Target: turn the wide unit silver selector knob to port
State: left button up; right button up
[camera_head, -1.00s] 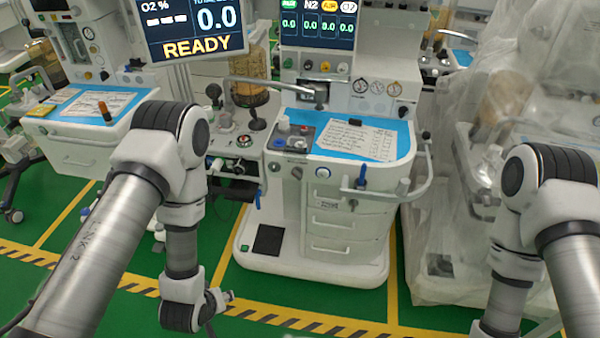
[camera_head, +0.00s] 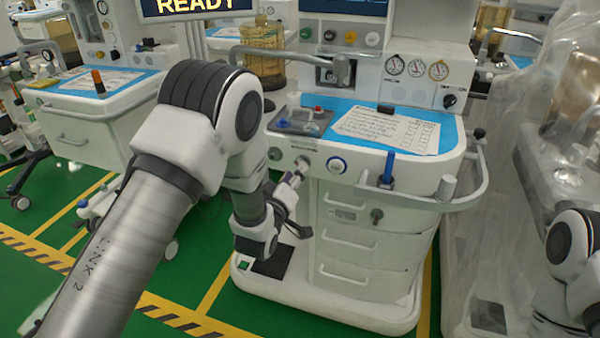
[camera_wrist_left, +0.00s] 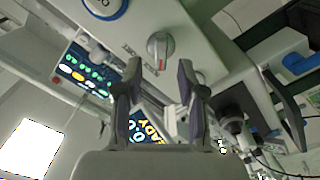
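The wide unit (camera_head: 370,180) stands ahead of me. Its silver selector knob (camera_head: 302,162) sits on the front panel, left of a round blue-rimmed button. In the left wrist view the silver knob (camera_wrist_left: 160,46) shows a red mark on its face and lies just beyond the fingertips, between their lines. My left gripper (camera_head: 299,179) is in front of the panel at this knob. In the wrist view the left gripper (camera_wrist_left: 159,68) has its two fingers apart, with nothing between them. I cannot tell that it touches the knob. My right gripper is out of view.
A blue-rimmed button (camera_head: 337,165) is right of the knob, and another knob (camera_head: 275,153) is left of it. A curved rail (camera_head: 440,205) juts out at the right. A plastic-covered unit (camera_head: 535,140) stands at the far right.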

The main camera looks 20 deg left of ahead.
pick_arm(q)
jog(key=shift+w, duration=1.85)
grip_shut()
jog(key=shift+m, duration=0.4)
jog(key=shift+d+m+b, duration=0.15)
jog(key=shift+m+b, duration=0.3)
jog(key=shift+m, duration=3.85)
jog(key=shift+d+m+b, duration=0.15)
jog(key=shift+m+b, duration=0.3)
jog(key=shift+m, duration=3.85)
grip_release()
